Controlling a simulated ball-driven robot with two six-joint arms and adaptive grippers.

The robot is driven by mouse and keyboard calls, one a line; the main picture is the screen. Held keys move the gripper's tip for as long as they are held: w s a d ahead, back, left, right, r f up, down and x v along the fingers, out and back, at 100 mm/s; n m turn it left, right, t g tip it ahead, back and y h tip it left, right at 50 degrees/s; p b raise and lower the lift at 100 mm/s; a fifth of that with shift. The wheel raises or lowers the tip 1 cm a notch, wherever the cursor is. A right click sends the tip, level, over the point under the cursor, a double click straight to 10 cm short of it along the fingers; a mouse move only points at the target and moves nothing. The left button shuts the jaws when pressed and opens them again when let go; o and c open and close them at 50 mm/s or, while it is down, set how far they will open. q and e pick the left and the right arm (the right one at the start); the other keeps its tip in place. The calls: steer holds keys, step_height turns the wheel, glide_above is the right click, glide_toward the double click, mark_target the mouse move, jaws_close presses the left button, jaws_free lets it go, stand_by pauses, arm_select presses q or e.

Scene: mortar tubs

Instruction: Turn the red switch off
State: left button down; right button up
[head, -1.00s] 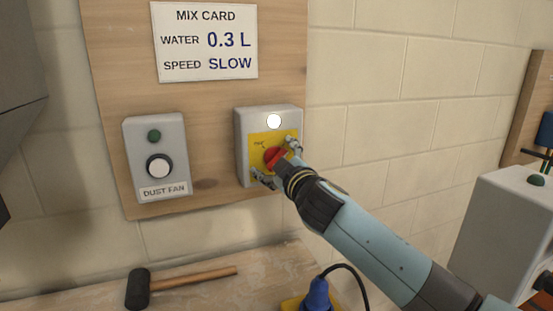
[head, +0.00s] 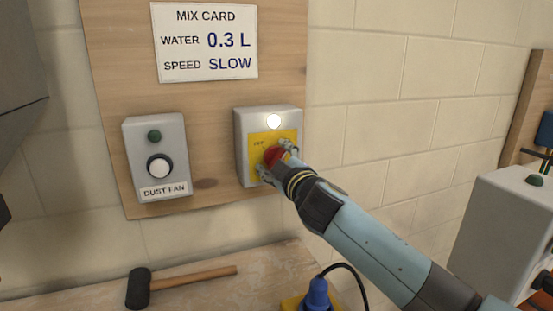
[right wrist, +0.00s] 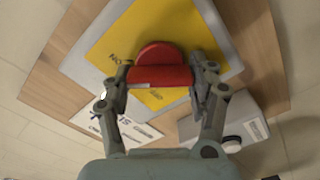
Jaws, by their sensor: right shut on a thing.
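The red switch (head: 271,154) is a round knob on the yellow plate of a grey wall box (head: 242,150). A round white lamp (head: 274,121) above it looks lit. My right gripper (head: 275,160) is shut on the red switch, one finger on each side. In the right wrist view the red switch (right wrist: 160,66) shows a raised bar between the fingers (right wrist: 160,78). Lettering reading "ON" shows on the plate there, partly covered. In the head view my gripper hides part of the switch and plate. My left gripper is not in view.
A dust fan box (head: 138,133) with a green and a white button is left of the switch box. A mix card (head: 206,42) hangs above. A hammer (head: 180,282) and a blue plug (head: 316,294) lie below. A grey box (head: 500,215) stands at right.

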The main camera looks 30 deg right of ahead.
steer(key=n, duration=0.4)
steer(key=shift+f+p, duration=0.1)
steer(key=shift+p, duration=0.3)
steer(key=n, duration=0.4)
steer(key=shift+p, duration=0.35)
steer(key=n, duration=0.2)
steer(key=n+p, duration=0.1)
steer(key=n, duration=0.1)
steer(key=shift+f+n, duration=0.2)
steer(key=shift+n, duration=0.1)
steer(key=shift+f+n+p, duration=0.1)
steer(key=shift+n+p, duration=0.2)
steer(key=shift+n, duration=1.6)
steer(key=o, duration=1.2)
steer(key=shift+s, duration=0.15)
